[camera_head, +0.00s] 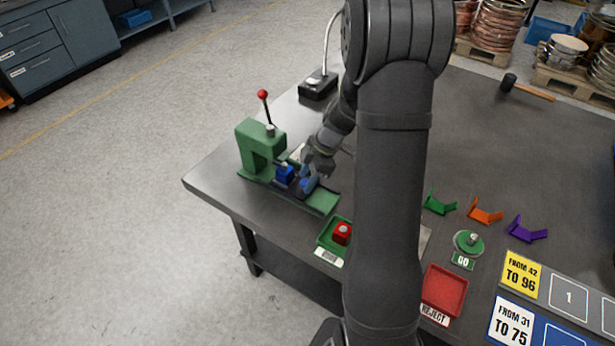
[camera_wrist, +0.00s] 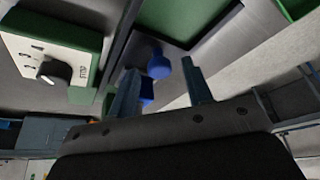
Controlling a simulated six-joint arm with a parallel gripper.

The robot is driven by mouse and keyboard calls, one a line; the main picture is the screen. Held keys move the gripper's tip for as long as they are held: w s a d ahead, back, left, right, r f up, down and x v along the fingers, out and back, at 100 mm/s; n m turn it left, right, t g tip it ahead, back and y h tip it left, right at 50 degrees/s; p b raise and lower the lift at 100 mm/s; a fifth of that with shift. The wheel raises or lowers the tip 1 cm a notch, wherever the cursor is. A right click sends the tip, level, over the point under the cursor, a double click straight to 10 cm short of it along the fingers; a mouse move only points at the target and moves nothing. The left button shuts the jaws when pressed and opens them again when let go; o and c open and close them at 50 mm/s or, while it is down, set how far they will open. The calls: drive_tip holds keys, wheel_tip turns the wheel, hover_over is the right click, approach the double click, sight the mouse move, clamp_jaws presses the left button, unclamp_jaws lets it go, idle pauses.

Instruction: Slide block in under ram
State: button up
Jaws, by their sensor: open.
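The green press (camera_head: 258,148) stands at the left of the table, with a red-knobbed lever on top and a green base (camera_head: 322,203) running to the right. A blue block (camera_head: 285,173) sits on the base beside the upright, close to the ram; whether it is directly beneath cannot be told. My gripper (camera_head: 306,184) is low over the base, just right of the block. In the wrist view my gripper (camera_wrist: 160,72) has its two fingers apart, with a rounded blue part (camera_wrist: 158,65) showing between them. More blue (camera_wrist: 147,90) is partly hidden behind the left finger. Contact is unclear.
A green tray (camera_head: 325,243) holding a red block (camera_head: 342,232) stands just in front of the press base. A red reject tray (camera_head: 444,290) and green, orange and purple brackets (camera_head: 485,212) lie to the right. A lamp base (camera_head: 318,86) stands behind.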

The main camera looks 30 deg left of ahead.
sight(290, 180)
drive_tip(key=shift+f, duration=0.15)
clamp_jaws()
drive_tip(key=shift+a, duration=2.15)
unclamp_jaws()
drive_tip(key=v, duration=1.7)
drive_tip(key=shift+r, duration=0.25)
